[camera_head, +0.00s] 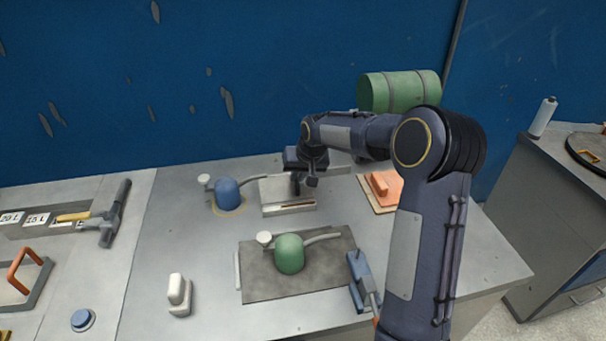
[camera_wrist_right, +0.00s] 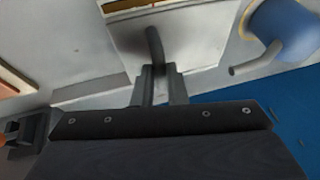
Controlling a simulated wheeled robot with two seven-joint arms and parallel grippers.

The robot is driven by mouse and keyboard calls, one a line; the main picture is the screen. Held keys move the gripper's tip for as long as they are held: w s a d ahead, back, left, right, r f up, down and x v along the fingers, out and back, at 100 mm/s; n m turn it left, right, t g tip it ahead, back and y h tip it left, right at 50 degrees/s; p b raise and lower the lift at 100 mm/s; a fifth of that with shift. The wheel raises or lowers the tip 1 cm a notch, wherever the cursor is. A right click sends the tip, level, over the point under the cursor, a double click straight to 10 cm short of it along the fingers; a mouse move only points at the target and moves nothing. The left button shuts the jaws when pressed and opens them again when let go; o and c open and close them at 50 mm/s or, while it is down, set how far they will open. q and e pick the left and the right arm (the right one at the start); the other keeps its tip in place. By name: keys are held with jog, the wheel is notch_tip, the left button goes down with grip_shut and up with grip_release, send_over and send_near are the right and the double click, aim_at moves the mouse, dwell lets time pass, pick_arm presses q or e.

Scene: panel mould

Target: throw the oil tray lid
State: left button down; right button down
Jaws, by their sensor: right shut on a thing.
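The oil tray (camera_head: 290,209) is a pale, shallow metal box at the back middle of the table in the head view. Its lid looks like a flat pale plate (camera_wrist_right: 195,30) with a dark bar handle (camera_wrist_right: 154,45) in the right wrist view. My right gripper (camera_head: 298,186) is over the tray, and its fingers (camera_wrist_right: 160,85) are shut on the lid's handle. The arm and gripper hide part of the lid in the head view, so its exact tilt is hard to tell. My left gripper is not in view.
A blue pot (camera_head: 228,194) stands left of the tray; it also shows in the wrist view (camera_wrist_right: 283,30). A green pot (camera_head: 289,254) sits on a dark mat (camera_head: 262,286) in front. An orange block (camera_head: 384,185) is to the right. A green drum (camera_head: 400,91) is behind my arm.

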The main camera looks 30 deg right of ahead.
jog(key=shift+a, duration=0.2)
jog(key=c, duration=1.5)
grip_release()
jog(key=shift+w+a, duration=0.1)
jog(key=shift+o, duration=0.2)
jog(key=shift+r, duration=0.2)
jog(key=v, duration=0.7)
jog(key=shift+r, duration=0.2)
